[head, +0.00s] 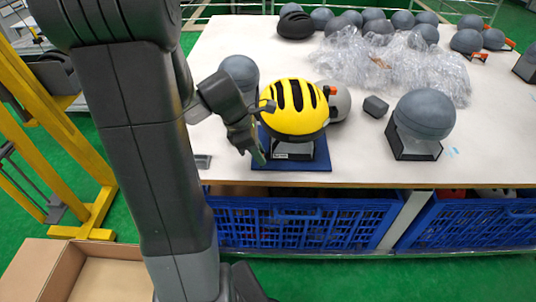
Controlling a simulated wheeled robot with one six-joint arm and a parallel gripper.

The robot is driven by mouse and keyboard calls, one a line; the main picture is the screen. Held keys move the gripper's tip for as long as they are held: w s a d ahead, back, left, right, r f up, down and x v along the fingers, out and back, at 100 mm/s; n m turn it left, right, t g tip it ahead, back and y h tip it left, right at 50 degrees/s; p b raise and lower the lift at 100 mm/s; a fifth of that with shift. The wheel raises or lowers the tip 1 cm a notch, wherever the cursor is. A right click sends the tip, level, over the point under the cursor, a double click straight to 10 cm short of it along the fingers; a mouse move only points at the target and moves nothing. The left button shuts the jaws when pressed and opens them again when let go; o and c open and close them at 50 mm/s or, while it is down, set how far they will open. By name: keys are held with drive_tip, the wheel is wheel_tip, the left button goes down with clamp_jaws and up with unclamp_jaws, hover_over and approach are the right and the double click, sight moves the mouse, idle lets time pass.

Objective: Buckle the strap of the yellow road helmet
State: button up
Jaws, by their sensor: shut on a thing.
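The yellow road helmet (295,108) with black vents sits on a dark headform on a black and silver stand (294,151). The stand is on a blue mat (314,163) near the table's front edge. My gripper (258,153) is low at the helmet's left side, beside the stand, pointing down. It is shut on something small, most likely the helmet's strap. The fingers hide what they hold, and I cannot make out the strap or its buckle.
A grey headform (425,114) on a stand is at right, and another (239,73) behind my gripper. A grey ball-like object with an orange part (340,102) and a small dark block (376,106) are close right. Clear wrap (400,62) lies behind. Blue crates (300,222) are below.

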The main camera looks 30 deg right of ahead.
drive_tip(key=shift+w+a+r, duration=0.55)
drive_tip(key=shift+w+a, duration=1.3)
drive_tip(key=shift+w, duration=0.15)
drive_tip(key=shift+w+d+r+p, duration=1.45)
drive_tip(key=shift+w+p, duration=0.25)
drive_tip(key=shift+p, duration=0.5)
drive_tip(key=shift+w+d+r+p, duration=1.45)
drive_tip(key=shift+w+p, duration=0.2)
drive_tip(key=shift+p, duration=0.6)
drive_tip(key=shift+w+d+r+p, duration=1.45)
drive_tip(key=shift+w+p, duration=0.25)
drive_tip(key=shift+p, duration=0.5)
drive_tip(key=shift+f, duration=0.6)
drive_tip(key=shift+f+b, duration=0.95)
drive_tip(key=shift+f, duration=0.25)
drive_tip(key=shift+f, duration=0.25)
drive_tip(key=o, duration=0.8)
drive_tip(key=shift+o, duration=0.2)
